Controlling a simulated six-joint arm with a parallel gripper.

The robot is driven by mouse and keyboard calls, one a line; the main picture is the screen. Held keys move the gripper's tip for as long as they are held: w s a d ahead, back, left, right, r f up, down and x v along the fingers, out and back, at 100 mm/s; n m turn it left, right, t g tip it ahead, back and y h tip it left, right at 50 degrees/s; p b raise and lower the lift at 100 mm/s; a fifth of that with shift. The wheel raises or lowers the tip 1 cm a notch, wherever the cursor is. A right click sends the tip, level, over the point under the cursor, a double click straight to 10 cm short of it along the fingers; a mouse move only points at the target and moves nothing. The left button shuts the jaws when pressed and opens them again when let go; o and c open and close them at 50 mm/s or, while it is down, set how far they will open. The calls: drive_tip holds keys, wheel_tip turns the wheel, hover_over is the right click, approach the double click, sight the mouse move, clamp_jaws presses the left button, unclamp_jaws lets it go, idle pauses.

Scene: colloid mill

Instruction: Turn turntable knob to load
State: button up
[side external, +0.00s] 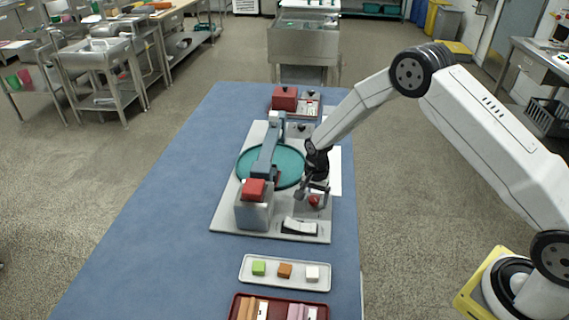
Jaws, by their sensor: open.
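The teal turntable (284,168) sits on a pale grey base plate (229,212) on the blue table, with a grey arm (266,155) spanning over it. A small red knob (314,201) is at the right front of the turntable, on a grey mount. I take this as the turntable knob, but its marking and load position are too small to read. My gripper (312,191) points down right at this knob, with its dark open fingers close around or just above it. I cannot tell whether they touch it.
A grey block with a red top (254,188) stands left of my gripper. A white rocker-like part (299,227) lies in front. A white tray (247,281) holds green, orange and white cubes. A red tray (236,309) is nearer. A red box (284,98) stands behind. The table's left side is clear.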

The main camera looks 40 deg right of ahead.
clamp_jaws()
idle(0.3)
drive_tip(key=shift+n, duration=0.5)
drive_tip(key=n, duration=0.4)
drive_tip(key=shift+n, duration=0.3)
drive_tip(key=n, duration=0.6)
idle(0.3)
unclamp_jaws()
